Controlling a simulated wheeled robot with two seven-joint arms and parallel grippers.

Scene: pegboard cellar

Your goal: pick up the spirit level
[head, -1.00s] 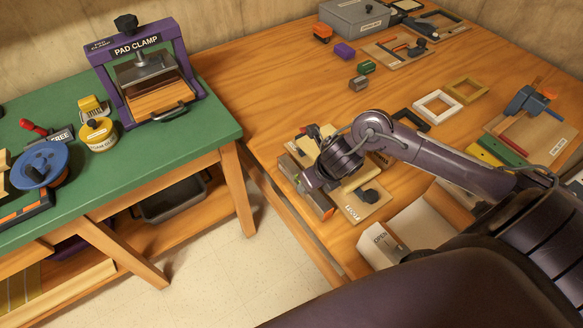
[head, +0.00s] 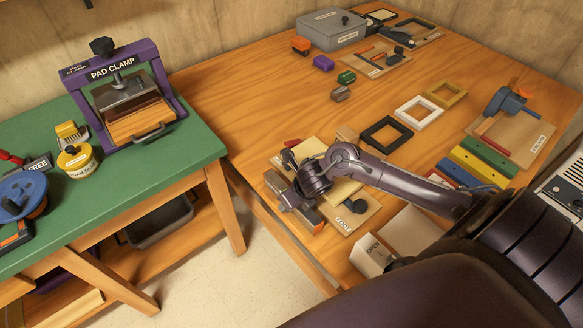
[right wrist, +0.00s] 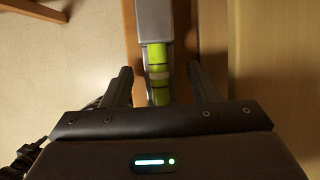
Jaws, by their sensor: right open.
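The spirit level (head: 308,216) is a grey bar with an orange-brown end. It lies along the near left edge of the wooden table, partly hidden under my right gripper (head: 291,202). In the right wrist view the level (right wrist: 155,25) runs up the picture, with its yellow-green vial between my open fingers (right wrist: 160,85). Both fingers stand apart from its sides there. I cannot tell the exact height of the fingertips over it. My left gripper is not in view.
A wooden board with a black knob (head: 357,206) lies close beside the level. An open white box (head: 372,255) stands at the near edge. Black (head: 386,134) and white (head: 419,113) frames lie beyond. A green bench with a purple pad clamp (head: 120,92) stands left, across a floor gap.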

